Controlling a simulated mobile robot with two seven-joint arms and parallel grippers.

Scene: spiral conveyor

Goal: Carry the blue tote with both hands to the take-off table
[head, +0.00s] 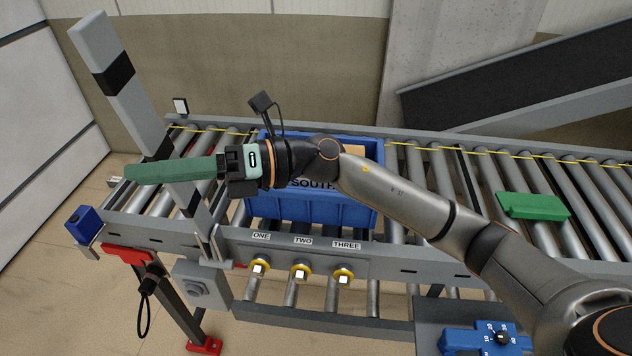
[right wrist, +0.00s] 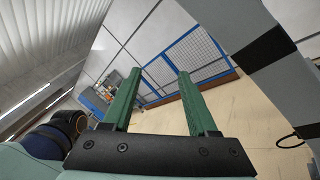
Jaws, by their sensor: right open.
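The blue tote (head: 315,210) sits upright on the roller conveyor, its front lettering partly covered by my right arm. Something brown shows inside at its back right. My right gripper (head: 138,172) reaches across above the tote and points left, its green fingers beyond the tote's left end and overlapping the striped barrier arm in the picture. In the right wrist view the two fingers (right wrist: 159,76) stand apart with nothing between them. My left gripper is out of view. I cannot identify the take-off table in either view.
A grey barrier arm with black bands (head: 118,75) slants up at the conveyor's left end; it also shows close on the right in the right wrist view (right wrist: 235,25). A green block (head: 533,206) lies on the right rollers. Buttons (head: 301,270) line the front rail.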

